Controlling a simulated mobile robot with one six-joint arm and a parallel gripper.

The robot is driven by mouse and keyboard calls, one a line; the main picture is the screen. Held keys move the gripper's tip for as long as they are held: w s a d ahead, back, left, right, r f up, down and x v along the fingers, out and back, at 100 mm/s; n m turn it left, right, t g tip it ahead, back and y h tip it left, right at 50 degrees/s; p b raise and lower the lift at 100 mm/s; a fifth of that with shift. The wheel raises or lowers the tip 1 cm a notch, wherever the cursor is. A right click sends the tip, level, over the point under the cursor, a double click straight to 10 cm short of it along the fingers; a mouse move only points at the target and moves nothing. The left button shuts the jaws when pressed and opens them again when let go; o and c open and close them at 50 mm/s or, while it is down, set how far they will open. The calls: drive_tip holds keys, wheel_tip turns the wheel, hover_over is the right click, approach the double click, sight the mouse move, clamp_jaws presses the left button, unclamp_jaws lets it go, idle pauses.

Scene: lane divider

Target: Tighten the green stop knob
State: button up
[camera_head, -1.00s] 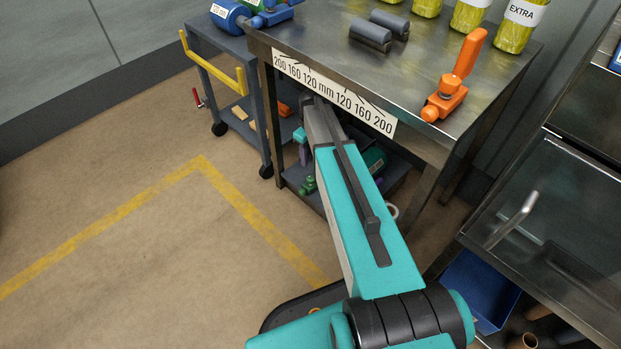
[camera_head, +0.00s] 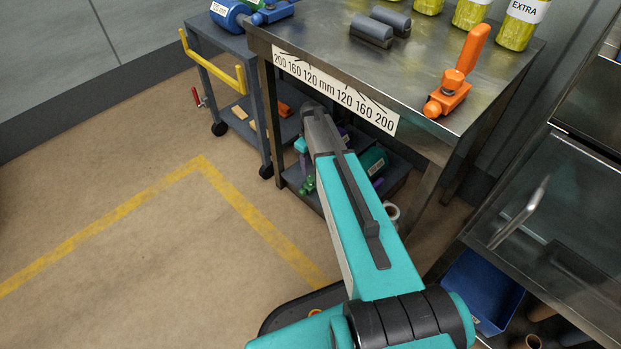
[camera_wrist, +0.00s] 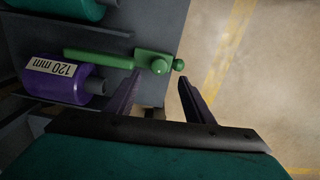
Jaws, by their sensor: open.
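The green stop (camera_wrist: 155,62) shows in the wrist view as a block with a long green handle to the left. A small round green knob (camera_wrist: 180,65) sticks out from its right side, past the shelf edge. My gripper (camera_wrist: 160,79) is open and empty. Its fingertips are just below the block in the picture, the right one close under the knob. I cannot tell whether they touch it.
In the wrist view a purple cylinder marked 120 mm (camera_wrist: 65,80) lies left of the gripper, with a teal one above it. In the head view the steel table (camera_head: 330,50) with a millimetre scale overhangs the shelf. A dark cart (camera_head: 235,110) stands left.

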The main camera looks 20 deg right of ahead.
sight(310, 178)
wheel_tip(310, 178, down, 8)
drive_tip(key=shift+f+b, duration=0.2)
drive_tip(key=shift+b, duration=0.9)
drive_tip(key=c, duration=1)
drive_tip(key=shift+a, duration=0.25)
drive_tip(key=shift+c, duration=0.2)
drive_tip(key=shift+d, duration=0.15)
